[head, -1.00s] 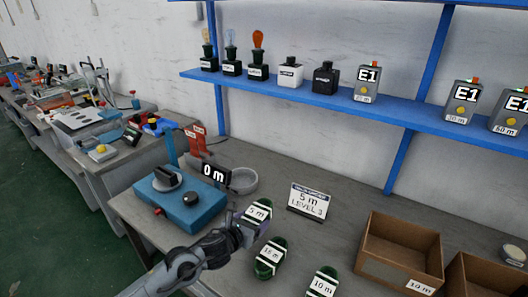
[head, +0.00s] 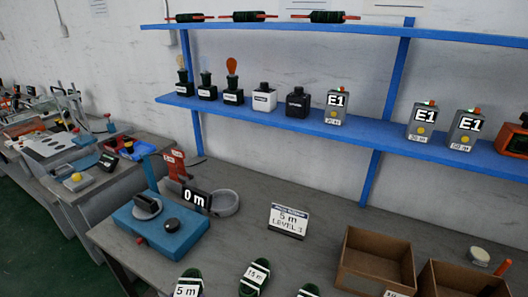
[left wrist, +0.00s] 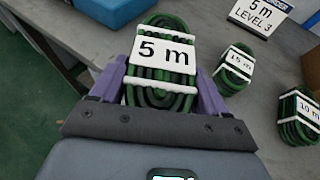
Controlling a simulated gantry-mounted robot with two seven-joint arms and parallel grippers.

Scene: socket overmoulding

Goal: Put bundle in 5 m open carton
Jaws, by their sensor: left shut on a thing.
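The 5 m bundle (head: 187,285) is a green coil with white bands and a "5 m" label, at the bottom edge of the head view. In the left wrist view, my left gripper (left wrist: 162,80) has its purple fingers on both sides of this bundle (left wrist: 160,55) and is shut on it. Its height above the table is hard to tell. An open brown carton (head: 377,255) stands at the right, its label cut off by the frame. A second open carton (head: 433,280) stands beside it, with no readable label. My right gripper is not in view.
The 15 m bundle (head: 253,278) and 10 m bundle (head: 308,292) lie on the table (head: 330,225) right of the held one. A "5 m LEVEL 3" sign (head: 288,220) stands behind them. A blue "0 m" device (head: 160,225) is at left; a blue shelf (head: 290,118) runs above.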

